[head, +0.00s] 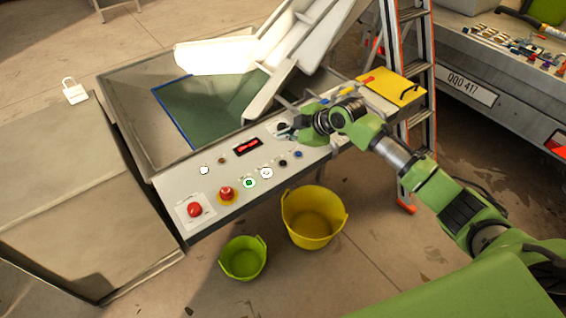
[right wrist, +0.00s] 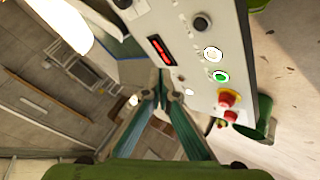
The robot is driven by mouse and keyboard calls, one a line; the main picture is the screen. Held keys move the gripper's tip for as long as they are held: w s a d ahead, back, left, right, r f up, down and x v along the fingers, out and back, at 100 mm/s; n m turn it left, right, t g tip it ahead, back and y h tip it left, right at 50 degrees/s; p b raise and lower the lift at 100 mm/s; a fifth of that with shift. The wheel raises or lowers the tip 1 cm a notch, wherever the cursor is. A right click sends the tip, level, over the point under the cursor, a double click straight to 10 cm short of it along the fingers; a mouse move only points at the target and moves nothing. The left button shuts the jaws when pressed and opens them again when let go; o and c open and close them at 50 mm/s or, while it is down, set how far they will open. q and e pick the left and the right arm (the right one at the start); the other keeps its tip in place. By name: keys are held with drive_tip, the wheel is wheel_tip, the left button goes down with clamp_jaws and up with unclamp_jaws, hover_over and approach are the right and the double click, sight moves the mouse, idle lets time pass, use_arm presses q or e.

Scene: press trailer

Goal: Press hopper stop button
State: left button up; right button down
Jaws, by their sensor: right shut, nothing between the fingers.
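The control panel (head: 228,183) runs along the front of the press hopper. It carries a red mushroom button (head: 195,209) on a white plate, a second red button (head: 227,193) on a yellow ring, a lit green button (head: 249,183), a white button (head: 266,173), small dark and blue controls (head: 298,154) and a red display (head: 247,147). Labels are too small to read, so I cannot tell which is hopper stop. My right gripper (head: 281,132) is over the panel's far right part, right of the display. In the right wrist view its fingers (right wrist: 163,78) are shut and empty, near the display (right wrist: 161,50).
A yellow bucket (head: 313,218) and a green bucket (head: 243,258) stand on the floor before the panel. A ladder (head: 416,80) and a yellow board (head: 392,86) are at the right. A trailer with tools (head: 500,70) is behind. The hopper (head: 165,95) lies behind the panel.

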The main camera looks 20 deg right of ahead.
sight(285, 164)
wheel_tip(285, 164, down, 8)
drive_tip(key=b, duration=0.6)
drive_tip(key=shift+b, duration=0.3)
drive_tip(key=shift+f, duration=0.4)
idle(0.6)
drive_tip(key=shift+f+b, duration=0.35)
drive_tip(key=shift+f, duration=0.5)
idle(0.5)
drive_tip(key=shift+r, duration=0.1)
drive_tip(key=shift+r+p, duration=0.5)
drive_tip(key=shift+r, duration=0.25)
